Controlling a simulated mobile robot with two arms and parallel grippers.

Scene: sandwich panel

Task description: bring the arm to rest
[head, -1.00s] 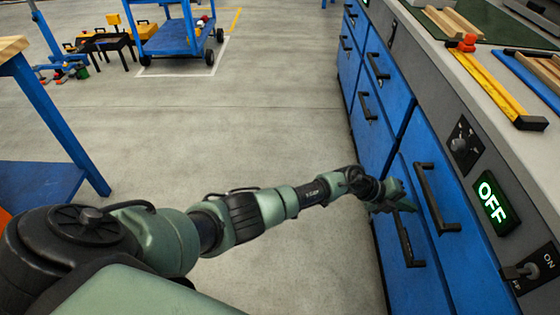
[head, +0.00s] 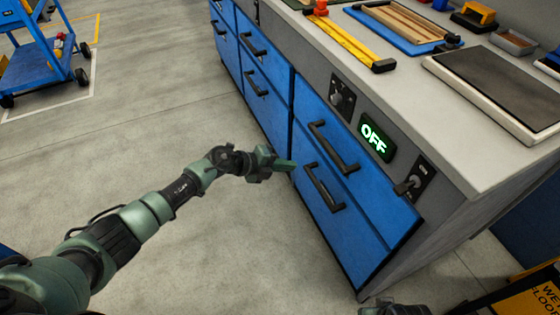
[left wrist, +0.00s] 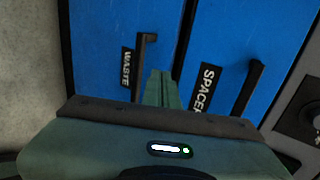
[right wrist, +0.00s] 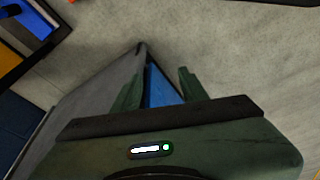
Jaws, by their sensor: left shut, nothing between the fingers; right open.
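My left gripper (head: 284,165) is shut and empty in the head view, close in front of the blue drawer fronts of the workbench. In the left wrist view its closed fingers (left wrist: 160,88) point at the fronts, between a handle by a "WASTE" label (left wrist: 127,68) and a handle by a label (left wrist: 207,88) starting "SPACE". I cannot tell whether the fingertips touch the front. My right gripper (right wrist: 160,82) is open and empty in the right wrist view, with the bench corner beyond its fingers. In the head view only part of my right arm shows at the bottom edge.
The workbench (head: 330,200) has protruding black handles (head: 324,187), a lit "OFF" sign (head: 376,138) and a toggle switch (head: 410,184). On top are a yellow rail (head: 350,45) and a dark panel (head: 505,85).

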